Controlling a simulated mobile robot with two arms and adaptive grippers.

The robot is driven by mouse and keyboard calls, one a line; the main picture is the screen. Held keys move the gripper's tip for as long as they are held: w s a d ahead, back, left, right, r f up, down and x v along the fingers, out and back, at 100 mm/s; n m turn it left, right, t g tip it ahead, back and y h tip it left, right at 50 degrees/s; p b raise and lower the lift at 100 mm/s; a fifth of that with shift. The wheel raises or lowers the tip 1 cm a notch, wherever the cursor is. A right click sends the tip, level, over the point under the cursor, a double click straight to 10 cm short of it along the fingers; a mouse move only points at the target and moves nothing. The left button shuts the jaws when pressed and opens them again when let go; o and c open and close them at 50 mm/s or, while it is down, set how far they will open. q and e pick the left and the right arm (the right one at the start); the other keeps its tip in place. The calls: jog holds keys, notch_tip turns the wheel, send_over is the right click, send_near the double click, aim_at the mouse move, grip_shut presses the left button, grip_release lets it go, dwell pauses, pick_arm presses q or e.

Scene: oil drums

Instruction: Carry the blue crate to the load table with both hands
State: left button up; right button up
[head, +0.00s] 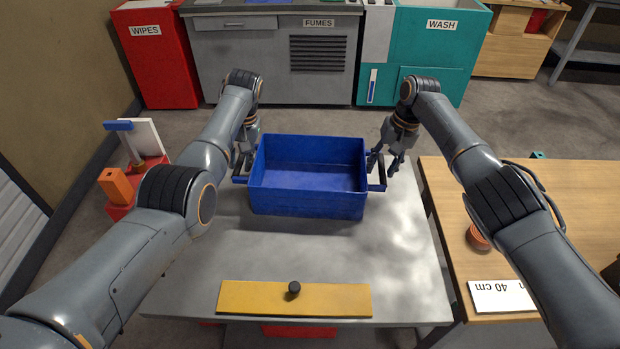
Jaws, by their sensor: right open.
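The blue crate (308,190) is open-topped, looks empty and stands on a grey table (400,270). It has a dark handle on its left side (239,179) and another on its right side (376,187). My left gripper (243,160) points down at the left handle; its fingers are small and dark, so I cannot tell whether they are closed on it. My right gripper (385,164) is open at the right handle, its fingers spread around or just beside it. No label shows which table is the load table.
A yellow strip with a black knob (294,288) lies at the grey table's front. A wooden table (570,200) on the right holds a "40 cm" card (502,296). Red WIPES (158,60), grey FUMES (270,60) and teal WASH (430,60) units stand behind. Floor between is clear.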

pick_arm(q)
jog(key=shift+a+f, duration=0.1)
jog(key=shift+f, duration=0.4)
pick_arm(e)
jog(key=shift+f, duration=0.5)
pick_arm(q)
grip_shut()
pick_arm(e)
jog(key=c, duration=0.6)
grip_shut()
pick_arm(q)
jog(key=shift+r, duration=0.1)
pick_arm(e)
jog(key=shift+r, duration=0.1)
